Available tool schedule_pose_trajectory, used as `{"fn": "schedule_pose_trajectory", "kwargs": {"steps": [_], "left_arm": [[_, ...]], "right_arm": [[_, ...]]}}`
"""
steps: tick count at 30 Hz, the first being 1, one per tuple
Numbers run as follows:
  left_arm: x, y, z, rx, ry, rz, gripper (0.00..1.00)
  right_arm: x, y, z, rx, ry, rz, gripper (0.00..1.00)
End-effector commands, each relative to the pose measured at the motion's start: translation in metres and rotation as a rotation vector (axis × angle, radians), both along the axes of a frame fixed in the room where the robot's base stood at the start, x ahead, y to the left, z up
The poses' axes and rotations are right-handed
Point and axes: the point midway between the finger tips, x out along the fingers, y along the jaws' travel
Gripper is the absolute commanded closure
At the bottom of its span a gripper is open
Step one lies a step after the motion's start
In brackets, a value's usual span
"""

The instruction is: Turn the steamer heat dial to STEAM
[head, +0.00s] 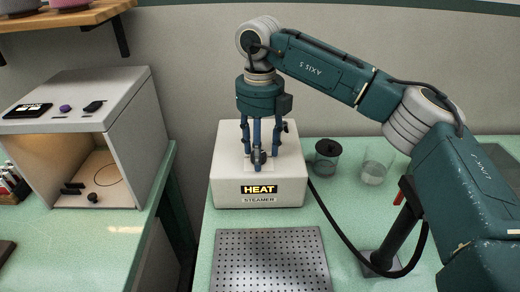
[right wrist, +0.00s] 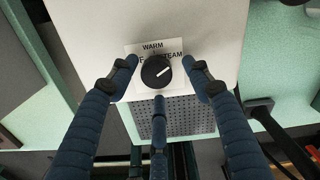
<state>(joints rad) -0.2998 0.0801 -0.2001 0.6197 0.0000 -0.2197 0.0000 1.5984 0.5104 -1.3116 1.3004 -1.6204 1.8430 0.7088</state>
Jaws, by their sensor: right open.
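The steamer (head: 230,175) is a white box on the green bench, with a lit HEAT sign and a STEAMER label on its front. In the right wrist view its black heat dial (right wrist: 155,72) sits on a white label plate reading WARM and STEAM; a third word at left is partly hidden. My right gripper (head: 258,155) points down over the steamer top. Its three fingers are open around the dial (right wrist: 160,80), with visible gaps at the sides. My left gripper is not in view.
A perforated metal plate (head: 270,258) lies in front of the steamer. A dark-lidded jar (head: 327,158) and a clear glass (head: 375,165) stand to its right. An open-fronted box (head: 125,130) stands on the left bench. A black cable runs beside the steamer's right.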

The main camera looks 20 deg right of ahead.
Motion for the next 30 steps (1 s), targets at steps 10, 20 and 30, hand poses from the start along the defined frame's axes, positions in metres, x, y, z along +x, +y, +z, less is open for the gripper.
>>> {"fn": "schedule_pose_trajectory", "kwargs": {"steps": [10, 20, 30], "left_arm": [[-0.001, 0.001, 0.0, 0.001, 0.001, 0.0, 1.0], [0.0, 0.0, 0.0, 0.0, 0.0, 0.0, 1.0], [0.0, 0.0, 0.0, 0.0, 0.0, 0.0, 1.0]], "right_arm": [[0.001, 0.001, 0.044, 0.001, -0.006, -0.001, 0.51], [-0.001, -0.001, 0.106, 0.0, -0.003, -0.003, 0.51], [-0.001, -0.001, 0.121, 0.0, 0.0, -0.001, 0.51]]}}
